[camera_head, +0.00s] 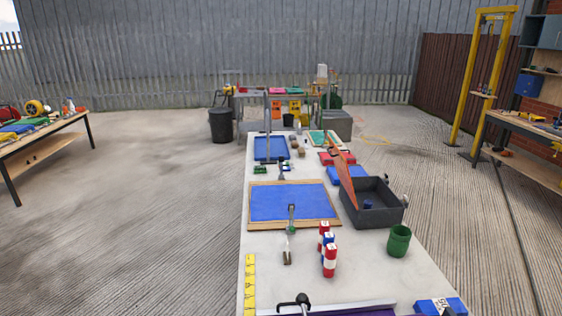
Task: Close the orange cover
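The orange cover (346,180) stands raised along the left side of a dark grey open box (385,218) on the long white table. The cover leans a little to the left, and the top of the box is uncovered. A small blue object (368,204) lies inside the box. Small knobs or handles show at the box's right side. Neither of my grippers is in view.
A green cup (399,241) stands just in front of the box. Red, white and blue blocks (329,256) stand to its left front. A wood-framed blue board (270,204) lies left of the box. A yellow strip (250,285) lies along the left table edge.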

